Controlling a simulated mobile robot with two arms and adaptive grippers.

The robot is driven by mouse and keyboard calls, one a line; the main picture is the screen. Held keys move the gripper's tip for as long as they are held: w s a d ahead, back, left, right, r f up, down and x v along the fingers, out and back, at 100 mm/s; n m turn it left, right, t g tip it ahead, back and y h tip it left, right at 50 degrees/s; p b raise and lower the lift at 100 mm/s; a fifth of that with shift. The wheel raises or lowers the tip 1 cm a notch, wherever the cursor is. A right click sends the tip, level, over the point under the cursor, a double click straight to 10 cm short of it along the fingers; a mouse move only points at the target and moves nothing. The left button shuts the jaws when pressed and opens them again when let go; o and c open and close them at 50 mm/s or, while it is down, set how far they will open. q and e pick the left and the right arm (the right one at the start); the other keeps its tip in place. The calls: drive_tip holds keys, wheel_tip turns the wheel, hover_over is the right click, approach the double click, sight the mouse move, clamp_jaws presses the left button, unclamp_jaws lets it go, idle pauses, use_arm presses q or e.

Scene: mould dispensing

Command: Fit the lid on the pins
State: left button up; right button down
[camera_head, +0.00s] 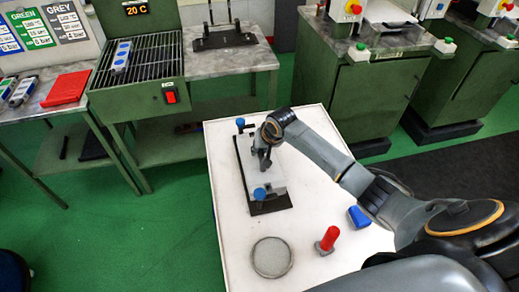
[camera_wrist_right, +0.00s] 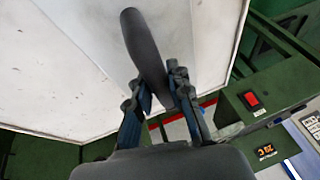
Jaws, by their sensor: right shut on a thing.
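A mould with a dark base (camera_head: 269,207) lies on the white table in the head view. A pale grey lid plate (camera_head: 270,177) is over the base; the picture is too small to tell whether it rests on it or hangs just above. Blue knobs (camera_head: 260,193) show at the near and far ends of the mould. My right gripper (camera_head: 263,160) is above the plate's middle. In the wrist view, my right gripper (camera_wrist_right: 160,88) is shut on the lid's dark handle (camera_wrist_right: 143,42). The pins cannot be made out. My left gripper is not in view.
On the white table (camera_head: 229,222) stand a round grey dish (camera_head: 272,257), a red bottle-like object (camera_head: 329,238) and a blue block (camera_head: 359,216) near my right arm. A green grill bench (camera_head: 138,78) and green machines (camera_head: 355,95) stand behind.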

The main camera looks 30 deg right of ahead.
drive_tip(key=shift+w+r, duration=0.1)
drive_tip(key=shift+r, duration=0.05)
drive_tip(key=c, duration=1.6)
unclamp_jaws()
drive_tip(key=shift+f, duration=0.25)
drive_tip(key=o, duration=0.4)
drive_tip(key=shift+r, duration=0.1)
drive_tip(key=shift+s+r, duration=0.2)
drive_tip(key=shift+r, duration=0.1)
drive_tip(key=v, duration=1.1)
drive_tip(key=shift+s+r, duration=0.15)
drive_tip(key=shift+r, duration=0.15)
